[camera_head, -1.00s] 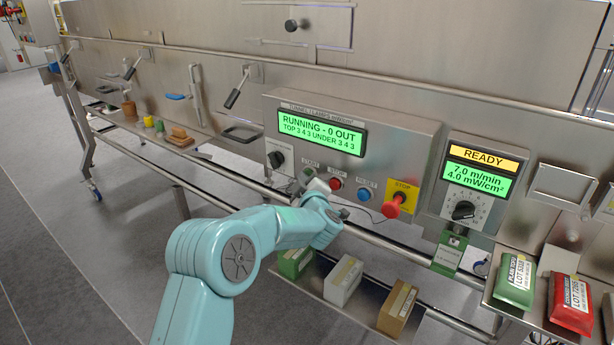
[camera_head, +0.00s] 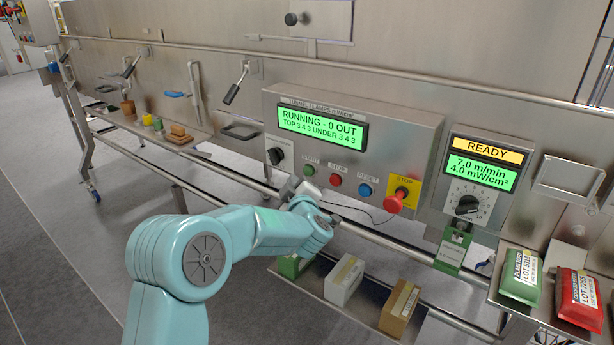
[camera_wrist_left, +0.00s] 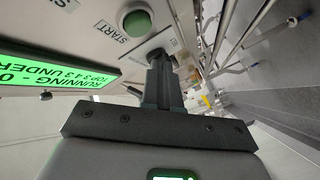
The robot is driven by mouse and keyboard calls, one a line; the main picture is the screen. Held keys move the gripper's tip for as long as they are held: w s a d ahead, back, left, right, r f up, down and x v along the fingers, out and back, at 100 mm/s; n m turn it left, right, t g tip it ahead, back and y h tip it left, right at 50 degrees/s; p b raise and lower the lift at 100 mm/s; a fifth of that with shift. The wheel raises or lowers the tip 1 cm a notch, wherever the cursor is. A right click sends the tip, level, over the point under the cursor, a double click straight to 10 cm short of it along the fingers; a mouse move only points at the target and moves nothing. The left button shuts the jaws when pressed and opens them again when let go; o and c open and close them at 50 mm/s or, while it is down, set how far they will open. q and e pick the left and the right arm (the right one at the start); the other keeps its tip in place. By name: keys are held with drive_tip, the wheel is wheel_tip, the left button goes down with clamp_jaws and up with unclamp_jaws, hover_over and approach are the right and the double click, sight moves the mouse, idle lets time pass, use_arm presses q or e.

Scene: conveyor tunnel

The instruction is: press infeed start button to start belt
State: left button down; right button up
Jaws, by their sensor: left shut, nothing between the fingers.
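A green START button (camera_head: 308,170) sits on the steel control panel (camera_head: 400,150), left of a red STOP button (camera_head: 335,180) and a blue RESET button (camera_head: 365,190). The word infeed is not readable on it. My left gripper (camera_head: 289,188) is just below and left of the green button in the head view, with its fingers shut and empty. In the left wrist view the green button (camera_wrist_left: 137,22) is up and left of the shut fingertips (camera_wrist_left: 160,62), with a gap in the picture. A dark selector knob shows just past the tips. My right gripper is not in view.
A red mushroom stop (camera_head: 394,203) juts out at the panel's right. The panel display (camera_head: 322,132) reads RUNNING - 0 OUT; the other display (camera_head: 478,172) reads READY, 7.0 m/min. A steel rail (camera_head: 380,240) runs below. Packages (camera_head: 345,280) rest on a low shelf.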

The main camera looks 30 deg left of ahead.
use_arm(q)
drive_tip(key=shift+s+a+b, duration=0.1)
drive_tip(key=shift+s+b, duration=0.35)
drive_tip(key=shift+s, duration=0.8)
